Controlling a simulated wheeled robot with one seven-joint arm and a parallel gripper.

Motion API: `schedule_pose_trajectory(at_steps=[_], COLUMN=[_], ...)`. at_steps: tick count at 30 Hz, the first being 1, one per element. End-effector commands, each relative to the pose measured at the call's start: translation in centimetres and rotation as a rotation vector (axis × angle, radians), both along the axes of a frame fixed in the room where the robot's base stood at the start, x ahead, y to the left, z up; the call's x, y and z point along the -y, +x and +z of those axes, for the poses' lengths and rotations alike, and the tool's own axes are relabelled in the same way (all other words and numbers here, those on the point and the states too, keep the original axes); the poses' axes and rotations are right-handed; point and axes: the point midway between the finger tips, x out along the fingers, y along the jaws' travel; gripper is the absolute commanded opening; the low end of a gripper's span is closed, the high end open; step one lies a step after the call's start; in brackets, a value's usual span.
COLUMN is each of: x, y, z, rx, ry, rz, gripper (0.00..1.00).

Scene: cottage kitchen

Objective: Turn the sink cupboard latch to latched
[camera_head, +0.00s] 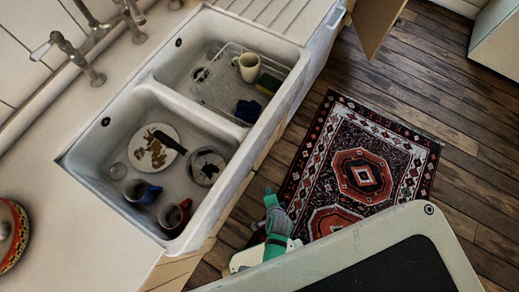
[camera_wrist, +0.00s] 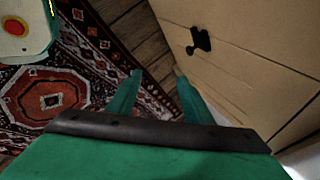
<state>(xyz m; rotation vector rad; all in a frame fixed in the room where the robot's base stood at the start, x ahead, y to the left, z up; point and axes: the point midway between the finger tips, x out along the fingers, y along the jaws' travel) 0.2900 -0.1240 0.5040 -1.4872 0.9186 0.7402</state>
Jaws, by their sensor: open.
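The latch (camera_wrist: 200,42) is a small dark piece on the cream cupboard front (camera_wrist: 245,65), in the upper right of the wrist view. Which way its handle is turned is hard to tell. My gripper (camera_wrist: 159,76) has two green fingers set apart, with nothing between them. The latch is beyond the fingertips and a little to the right, apart from them. In the head view my gripper (camera_head: 271,203) is low beside the sink front, over the floor and rug. The latch is hidden in that view.
The double sink (camera_head: 152,85) holds mugs, plates and a wire rack. A patterned rug (camera_head: 400,180) lies on the wooden floor (camera_head: 440,75). A cupboard door (camera_head: 375,25) stands open at the top of the head view. The worktop (camera_head: 60,215) borders the sink.

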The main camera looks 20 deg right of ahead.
Motion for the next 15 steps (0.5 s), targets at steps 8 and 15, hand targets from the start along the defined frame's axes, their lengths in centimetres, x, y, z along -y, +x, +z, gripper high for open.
schedule_pose_trajectory(at_steps=[8,15], x=[5.3,8.2], y=[2.8,3.9], z=[-5.0,-5.3], rx=[-0.134,-0.215], ry=[0.414,0.648], rz=[-0.451,-0.688], gripper=[0.46,0.46])
